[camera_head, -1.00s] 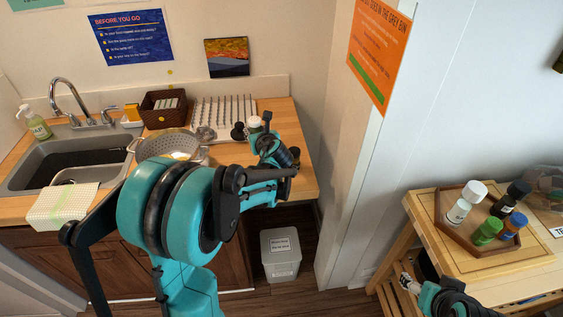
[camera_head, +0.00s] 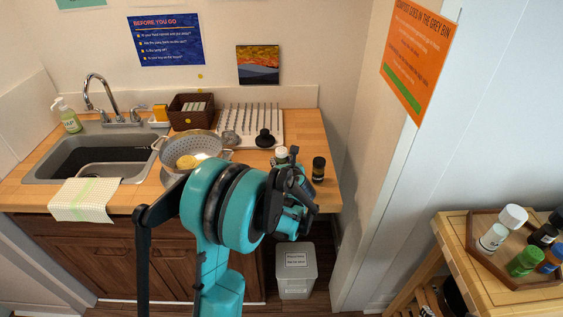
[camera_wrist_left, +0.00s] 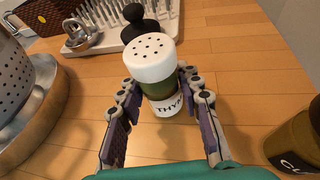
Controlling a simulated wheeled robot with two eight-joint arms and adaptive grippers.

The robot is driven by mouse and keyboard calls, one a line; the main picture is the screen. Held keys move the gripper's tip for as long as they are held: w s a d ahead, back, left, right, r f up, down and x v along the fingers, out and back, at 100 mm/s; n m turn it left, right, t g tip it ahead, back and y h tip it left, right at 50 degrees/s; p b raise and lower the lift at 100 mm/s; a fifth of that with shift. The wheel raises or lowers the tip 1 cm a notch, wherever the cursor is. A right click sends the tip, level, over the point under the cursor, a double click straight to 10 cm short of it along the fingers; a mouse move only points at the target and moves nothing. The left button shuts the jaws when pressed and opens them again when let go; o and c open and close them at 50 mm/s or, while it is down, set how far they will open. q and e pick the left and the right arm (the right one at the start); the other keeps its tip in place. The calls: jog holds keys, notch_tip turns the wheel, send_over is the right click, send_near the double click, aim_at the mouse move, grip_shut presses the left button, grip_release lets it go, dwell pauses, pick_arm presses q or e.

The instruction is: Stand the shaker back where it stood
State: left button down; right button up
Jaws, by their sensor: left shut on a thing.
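The shaker, a clear jar with a white holed cap, green contents and a label reading "THY", stands upright between my left fingers in the left wrist view (camera_wrist_left: 158,85). Its white cap shows in the head view (camera_head: 281,153) near the right end of the wooden counter (camera_head: 306,128). My left gripper (camera_head: 293,185) is shut on the shaker, with one finger on each side in the left wrist view (camera_wrist_left: 162,108). My arm hides the lower shaker in the head view, and I cannot tell whether its base touches the counter. My right gripper is out of view.
A dark-capped jar (camera_head: 318,169) stands right of the shaker. Behind are a drying rack (camera_head: 240,118) and a black knobbed object (camera_head: 264,139); a colander (camera_head: 178,150) is left. A tray (camera_head: 482,262) with several bottles sits on the right-hand stand.

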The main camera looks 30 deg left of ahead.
pick_arm(q)
jog(key=c, duration=1)
grip_release()
jog(key=shift+f, duration=0.15)
jog(key=shift+c, duration=0.2)
